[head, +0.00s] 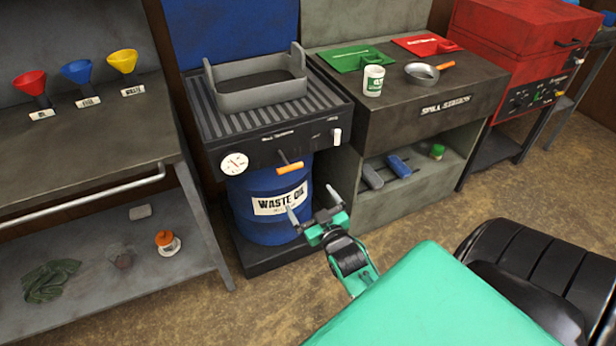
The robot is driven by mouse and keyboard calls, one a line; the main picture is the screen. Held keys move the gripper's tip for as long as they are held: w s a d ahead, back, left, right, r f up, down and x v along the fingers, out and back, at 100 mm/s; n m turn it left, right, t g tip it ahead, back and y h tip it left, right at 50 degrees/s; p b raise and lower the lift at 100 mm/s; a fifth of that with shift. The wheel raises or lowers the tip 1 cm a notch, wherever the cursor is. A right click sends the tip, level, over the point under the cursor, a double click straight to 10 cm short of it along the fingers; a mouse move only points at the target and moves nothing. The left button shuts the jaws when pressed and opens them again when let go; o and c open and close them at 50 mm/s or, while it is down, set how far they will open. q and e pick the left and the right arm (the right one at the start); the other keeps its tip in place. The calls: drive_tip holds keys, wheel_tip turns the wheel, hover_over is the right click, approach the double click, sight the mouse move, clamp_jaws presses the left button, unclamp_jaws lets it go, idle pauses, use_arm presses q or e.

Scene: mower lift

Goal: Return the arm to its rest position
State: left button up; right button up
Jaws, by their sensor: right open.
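My right gripper (317,212) shows in the middle of the head view, at the end of my green and black right arm. Its two grey fingers are spread apart and nothing is between them. It is in front of the blue waste oil drum (257,225), and I cannot tell the exact gap between them. The upper part of my right arm fills the lower right of the view. My left gripper is not in view.
A drain station (330,105) with a grey pan (262,95) and an orange-handled lever (290,167) stands above the drum. The spill station (450,95) is to its right, a bench (90,135) with funnels to its left. Brown floor (205,315) is open in front.

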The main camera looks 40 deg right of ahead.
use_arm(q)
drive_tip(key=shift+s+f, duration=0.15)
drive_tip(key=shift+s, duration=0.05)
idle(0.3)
